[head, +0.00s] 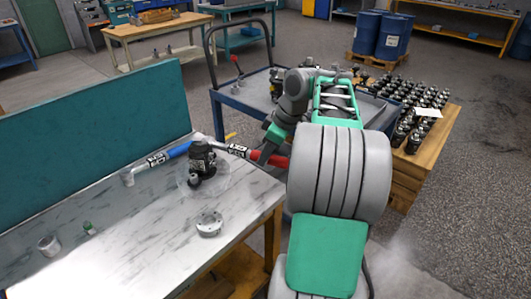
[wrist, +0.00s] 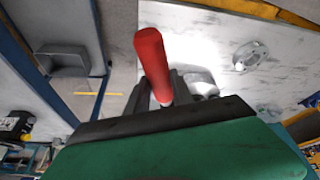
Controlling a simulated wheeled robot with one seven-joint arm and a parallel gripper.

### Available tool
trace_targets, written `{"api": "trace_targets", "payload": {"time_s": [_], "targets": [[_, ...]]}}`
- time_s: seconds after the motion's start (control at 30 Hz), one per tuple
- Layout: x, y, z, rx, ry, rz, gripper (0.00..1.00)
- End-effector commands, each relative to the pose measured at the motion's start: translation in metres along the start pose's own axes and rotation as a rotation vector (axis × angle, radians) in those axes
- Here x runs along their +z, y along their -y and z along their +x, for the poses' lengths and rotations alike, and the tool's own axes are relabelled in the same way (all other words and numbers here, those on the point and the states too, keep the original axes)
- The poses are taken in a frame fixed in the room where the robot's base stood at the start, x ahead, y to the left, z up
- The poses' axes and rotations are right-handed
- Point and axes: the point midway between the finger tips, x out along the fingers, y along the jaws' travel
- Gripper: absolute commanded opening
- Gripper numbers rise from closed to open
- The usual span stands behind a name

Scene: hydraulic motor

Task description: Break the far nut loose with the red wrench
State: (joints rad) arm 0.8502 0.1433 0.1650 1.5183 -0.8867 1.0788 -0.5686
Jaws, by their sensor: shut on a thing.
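The black hydraulic motor (head: 203,162) stands on the pale workbench in the head view. The red wrench (head: 277,161) reaches from the top of the motor to the right, its red handle past the bench's edge. My gripper (head: 262,152) is shut on the red handle, which also shows in the wrist view (wrist: 151,60) between the fingers. A blue-handled wrench (head: 178,150) extends left from the motor. The nuts are too small to make out, and I cannot tell how either wrench's jaw sits on them.
A round metal flange (head: 209,224) lies on the bench (head: 130,245) in front of the motor. A blue cart (head: 235,103) is behind my arm. A wooden table (head: 440,130) with many black motors stands at the right.

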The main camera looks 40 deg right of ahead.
Motion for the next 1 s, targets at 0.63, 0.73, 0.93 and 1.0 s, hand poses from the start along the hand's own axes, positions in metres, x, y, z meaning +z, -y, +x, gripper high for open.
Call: {"api": "trace_targets", "payload": {"time_s": [0.63, 0.73, 0.93, 1.0], "targets": [[0.002, 0.01, 0.004, -0.02, 0.008, 0.002, 0.0], [0.001, 0.011, 0.001, -0.02, 0.007, 0.001, 0.0], [-0.002, 0.01, -0.006, -0.017, 0.006, -0.001, 0.0], [-0.004, 0.01, -0.009, -0.014, 0.005, -0.001, 0.0]]}}
